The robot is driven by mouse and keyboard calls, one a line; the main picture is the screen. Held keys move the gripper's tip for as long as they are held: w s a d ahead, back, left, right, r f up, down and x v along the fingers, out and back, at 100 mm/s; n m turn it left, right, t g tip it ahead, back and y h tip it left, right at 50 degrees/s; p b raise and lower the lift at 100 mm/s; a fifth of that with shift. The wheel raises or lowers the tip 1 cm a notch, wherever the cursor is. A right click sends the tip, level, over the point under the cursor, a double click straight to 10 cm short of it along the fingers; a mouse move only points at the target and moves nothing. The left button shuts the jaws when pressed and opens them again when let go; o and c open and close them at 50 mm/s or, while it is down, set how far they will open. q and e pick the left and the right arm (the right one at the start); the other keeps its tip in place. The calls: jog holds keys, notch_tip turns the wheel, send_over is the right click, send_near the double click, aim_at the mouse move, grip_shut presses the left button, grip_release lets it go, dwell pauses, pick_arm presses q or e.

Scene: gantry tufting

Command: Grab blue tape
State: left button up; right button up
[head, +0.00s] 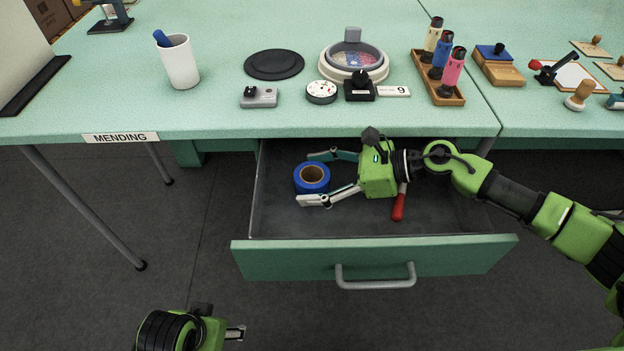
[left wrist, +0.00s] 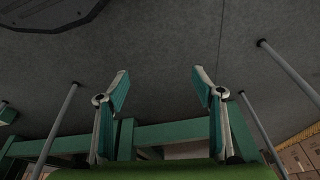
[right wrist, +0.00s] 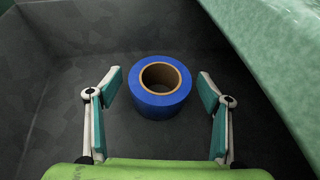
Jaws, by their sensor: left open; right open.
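The blue tape (head: 312,179) is a roll with a brown core, lying flat at the left side of the open drawer (head: 376,258) in the head view. It also shows in the right wrist view (right wrist: 160,100), ahead of and between the open fingers. My right gripper (head: 323,178) reaches into the drawer from the right, its fingers spread on the far and near sides of the roll; I see a gap on each side. My left gripper (head: 236,333) is low at the bottom edge of the head view. In the left wrist view its fingers (left wrist: 160,88) are apart and empty.
A red-handled tool (head: 399,203) lies in the drawer under my right gripper. The green table (head: 220,115) overhangs the drawer's back.

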jog(key=c, duration=1.2)
jog(key=shift+c, duration=0.2)
